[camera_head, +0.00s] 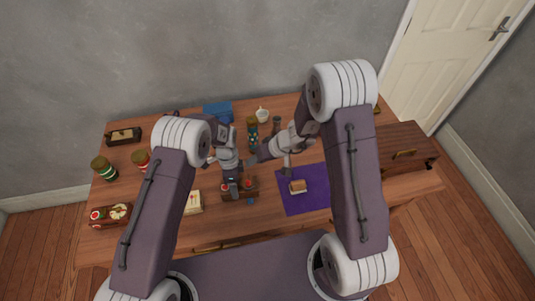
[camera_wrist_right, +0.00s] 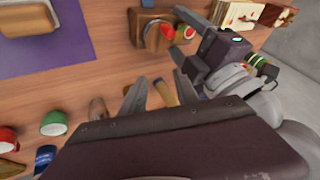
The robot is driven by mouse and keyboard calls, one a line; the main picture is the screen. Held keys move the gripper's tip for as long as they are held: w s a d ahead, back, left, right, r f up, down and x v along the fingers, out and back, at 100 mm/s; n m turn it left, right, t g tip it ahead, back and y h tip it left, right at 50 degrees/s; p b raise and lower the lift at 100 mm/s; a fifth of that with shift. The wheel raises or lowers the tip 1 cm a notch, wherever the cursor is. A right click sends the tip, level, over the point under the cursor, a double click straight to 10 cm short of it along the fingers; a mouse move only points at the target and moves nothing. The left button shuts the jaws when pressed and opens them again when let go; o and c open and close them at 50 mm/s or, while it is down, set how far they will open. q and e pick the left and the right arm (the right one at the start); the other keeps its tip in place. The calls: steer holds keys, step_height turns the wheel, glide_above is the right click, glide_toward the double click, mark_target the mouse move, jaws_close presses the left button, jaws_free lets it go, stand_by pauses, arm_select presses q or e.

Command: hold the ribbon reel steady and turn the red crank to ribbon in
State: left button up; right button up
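The ribbon reel appears to be the brown wooden block with a grey disc (camera_wrist_right: 153,36) at the top of the right wrist view; it also shows in the head view (camera_head: 240,195). A red part (camera_wrist_right: 168,32), perhaps the crank, is at its face. My left gripper (camera_wrist_right: 182,64) is beside the reel, its fingers apart with nothing seen between them. My right gripper (camera_wrist_right: 160,92) is open above the table, apart from the reel. A tan cylindrical thing (camera_wrist_right: 165,92) shows between its fingers, and I cannot tell its depth. Ribbon is not discernible.
A purple mat (camera_head: 302,203) with a small brown-and-white item lies right of the reel. A cream box (camera_head: 194,203) stands left of it. Several jars, a white teapot (camera_head: 262,115) and a blue box (camera_head: 218,110) stand farther back. Red and green cups (camera_wrist_right: 53,123) show in the wrist view.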

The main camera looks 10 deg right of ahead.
mark_target(251, 180)
steer(key=s+a+r+n+h, duration=0.2)
steer(key=s+n+h, duration=0.15)
steer(key=s, duration=0.35)
steer(key=shift+y, duration=0.25)
steer(key=x, duration=0.7)
steer(key=shift+d+f, duration=0.1)
steer(key=shift+d, duration=0.15)
steer(key=shift+w+f+n, duration=0.15)
steer(key=shift+n, duration=0.1)
steer(key=n, duration=0.1)
steer(key=n+y, duration=0.1)
steer(key=n, duration=0.1)
steer(key=n+g, duration=0.1)
steer(key=shift+w+d, duration=0.35)
steer(key=shift+w, duration=0.05)
steer(key=n, duration=0.2)
steer(key=w+n+g, duration=0.1)
steer(key=n, duration=0.1)
steer(key=n+g+y, duration=0.1)
steer(key=n, duration=0.1)
steer(key=shift+w+d, duration=0.2)
steer(key=shift+d, duration=0.05)
steer(key=v, duration=1.2)
steer(key=shift+w+n+g, duration=0.2)
steer(key=shift+n+g, duration=0.1)
steer(key=shift+n, duration=0.1)
